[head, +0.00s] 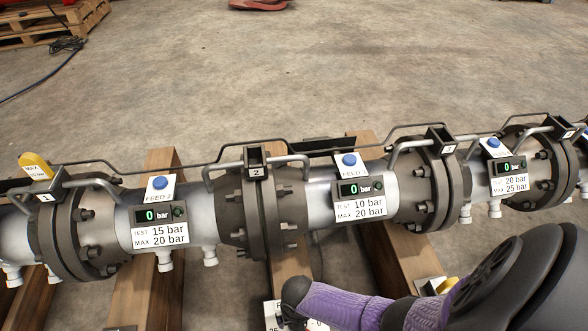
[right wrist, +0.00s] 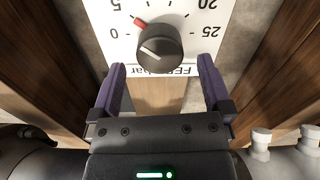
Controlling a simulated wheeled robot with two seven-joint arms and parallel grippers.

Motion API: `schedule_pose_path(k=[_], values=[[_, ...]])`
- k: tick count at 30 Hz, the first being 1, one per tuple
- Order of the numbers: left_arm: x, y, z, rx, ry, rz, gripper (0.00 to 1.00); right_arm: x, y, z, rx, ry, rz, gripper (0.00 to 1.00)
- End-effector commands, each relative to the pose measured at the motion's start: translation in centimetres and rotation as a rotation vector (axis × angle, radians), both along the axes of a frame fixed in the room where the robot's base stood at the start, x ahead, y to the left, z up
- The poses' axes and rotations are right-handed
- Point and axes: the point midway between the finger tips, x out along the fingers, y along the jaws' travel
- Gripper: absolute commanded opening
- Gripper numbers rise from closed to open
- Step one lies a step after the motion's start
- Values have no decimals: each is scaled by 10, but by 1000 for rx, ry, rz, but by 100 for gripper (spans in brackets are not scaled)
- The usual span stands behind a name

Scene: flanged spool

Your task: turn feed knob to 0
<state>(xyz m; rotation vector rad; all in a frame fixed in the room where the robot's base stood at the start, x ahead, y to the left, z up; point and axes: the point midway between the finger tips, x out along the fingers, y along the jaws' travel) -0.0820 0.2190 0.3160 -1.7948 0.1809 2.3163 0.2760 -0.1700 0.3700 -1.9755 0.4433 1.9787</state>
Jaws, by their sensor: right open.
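The feed knob (right wrist: 160,45) is a round dark knob with a white pointer line, on a white dial plate (right wrist: 190,30) in the right wrist view. The pointer line lies on the knob's left side; its exact reading is unclear. A red mark sits at the knob's upper left. The numbers 0, 5, 20 and 25 show. My right gripper (right wrist: 161,66) is open, its two purple fingers apart on either side below the knob, not closed on it. In the head view the right gripper (head: 318,298) is beside the knob (head: 296,288) at the bottom. My left gripper is out of view.
A flanged steel pipe (head: 205,205) runs across the head view, with several black displays (head: 361,189) reading 0 bar, blue buttons (head: 349,160) and pressure labels. It lies on wooden beams (head: 150,290). A pallet (head: 45,25) stands far left. The concrete floor behind is open.

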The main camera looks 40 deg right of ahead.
Motion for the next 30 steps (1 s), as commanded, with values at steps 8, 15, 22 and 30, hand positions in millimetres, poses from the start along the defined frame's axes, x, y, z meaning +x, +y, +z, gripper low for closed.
schedule_pose_path(k=[8, 15, 22, 30], values=[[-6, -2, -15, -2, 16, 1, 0, 0, 0, -21, 0, -2, 1, 100], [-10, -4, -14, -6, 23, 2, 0, 0, 0, -20, -1, -2, 1, 64], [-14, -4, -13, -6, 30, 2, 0, 0, 0, -20, 0, -1, 1, 15], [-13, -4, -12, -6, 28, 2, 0, 0, 0, -20, 1, -1, 32, 9]])
